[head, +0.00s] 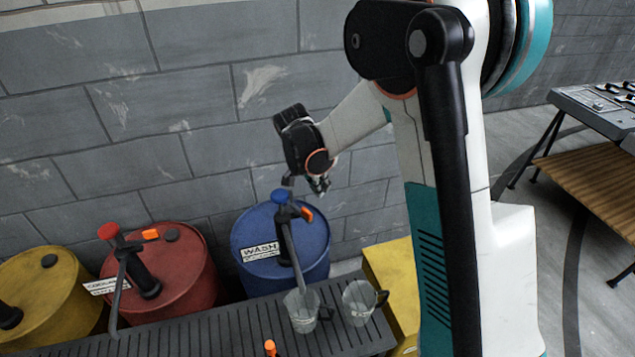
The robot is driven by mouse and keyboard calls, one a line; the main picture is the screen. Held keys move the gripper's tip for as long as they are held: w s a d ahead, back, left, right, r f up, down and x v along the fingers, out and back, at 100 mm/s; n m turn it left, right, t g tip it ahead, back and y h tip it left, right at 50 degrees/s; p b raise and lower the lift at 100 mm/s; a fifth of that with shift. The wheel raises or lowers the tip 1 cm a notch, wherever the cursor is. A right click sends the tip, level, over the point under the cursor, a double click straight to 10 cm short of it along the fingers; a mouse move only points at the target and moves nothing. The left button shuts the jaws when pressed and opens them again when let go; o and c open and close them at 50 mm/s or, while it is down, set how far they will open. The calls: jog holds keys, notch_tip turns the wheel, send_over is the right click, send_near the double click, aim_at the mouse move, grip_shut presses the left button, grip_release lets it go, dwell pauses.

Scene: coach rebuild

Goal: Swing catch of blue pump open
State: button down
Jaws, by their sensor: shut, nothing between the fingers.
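The blue pump (281,214) stands on the blue drum (257,262) with the WASH label. It has a blue knob on top, a dark body and a grey spout tube that runs down to a clear jug (301,312). A small orange catch (307,214) sticks out at the right of the pump head. My gripper (320,187) is shut and empty. In the picture its fingertips lie just above and to the right of the catch. I cannot tell whether they touch the pump.
A red drum (186,262) with a red-knobbed pump (126,252) and a yellow drum (45,290) stand at left. A dark slatted shelf (218,335) runs in front, with a second jug (359,303) on it. A grey block wall (190,80) is behind.

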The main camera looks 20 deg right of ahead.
jog(key=f, duration=0.1)
jog(key=a+f, duration=0.1)
jog(key=s+a+f+b, duration=0.1)
jog(key=f, duration=0.1)
jog(key=shift+a+f, duration=0.1)
jog(key=shift+a, duration=0.05)
dwell(0.4)
jog(key=shift+s+a+b, duration=0.3)
jog(key=shift+s+a, duration=0.1)
jog(key=shift+a, duration=0.25)
